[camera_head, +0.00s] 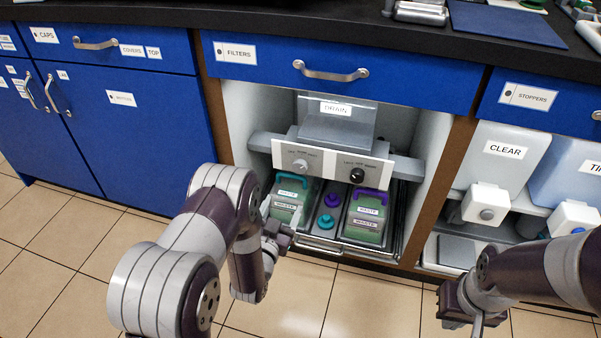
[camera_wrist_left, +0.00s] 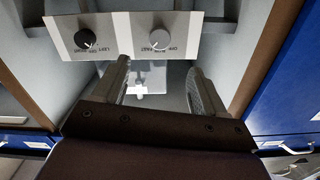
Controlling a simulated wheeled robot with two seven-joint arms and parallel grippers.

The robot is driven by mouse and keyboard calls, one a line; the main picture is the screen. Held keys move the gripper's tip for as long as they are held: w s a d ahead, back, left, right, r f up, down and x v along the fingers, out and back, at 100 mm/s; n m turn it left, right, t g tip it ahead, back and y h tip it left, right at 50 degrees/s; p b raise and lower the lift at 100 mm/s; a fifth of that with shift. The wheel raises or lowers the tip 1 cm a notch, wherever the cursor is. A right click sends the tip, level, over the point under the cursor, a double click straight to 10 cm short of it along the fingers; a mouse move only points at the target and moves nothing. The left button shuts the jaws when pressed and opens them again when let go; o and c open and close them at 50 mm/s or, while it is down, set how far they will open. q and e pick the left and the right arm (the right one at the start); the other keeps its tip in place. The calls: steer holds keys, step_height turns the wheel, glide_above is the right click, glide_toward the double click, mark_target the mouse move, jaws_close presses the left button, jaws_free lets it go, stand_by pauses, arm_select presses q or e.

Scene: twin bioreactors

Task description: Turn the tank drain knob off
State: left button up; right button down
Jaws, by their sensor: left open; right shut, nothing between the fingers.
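The drain unit carries a white control panel (camera_head: 330,164) under a tank labelled DRAIN (camera_head: 336,108). The panel has a light grey knob (camera_head: 300,164) on the left and a black knob (camera_head: 357,174) on the right. In the left wrist view the panel is upside down, with the grey knob (camera_wrist_left: 159,40) and the black knob (camera_wrist_left: 85,39). My left gripper (camera_head: 287,230) is open below and in front of the panel. In the left wrist view the grey knob lies beyond its two fingertips (camera_wrist_left: 160,72), apart from them. My right gripper (camera_head: 479,326) is shut and empty at lower right.
Blue drawers (camera_head: 340,80) are above. A CLEAR tank (camera_head: 500,155) is at right. The tiled floor (camera_head: 330,300) is free.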

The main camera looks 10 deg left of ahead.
mark_target(299, 169)
arm_select(q)
steer(key=w+b, duration=0.3)
steer(key=w, duration=0.3)
steer(key=w+b, duration=0.3)
steer(key=w, duration=0.2)
steer(key=shift+w+d, duration=0.2)
steer(key=shift+w, duration=0.2)
steer(key=shift+w+r+b, duration=0.1)
steer(key=shift+w+b, duration=0.2)
steer(key=shift+w, duration=0.05)
steer(key=c, duration=1.1)
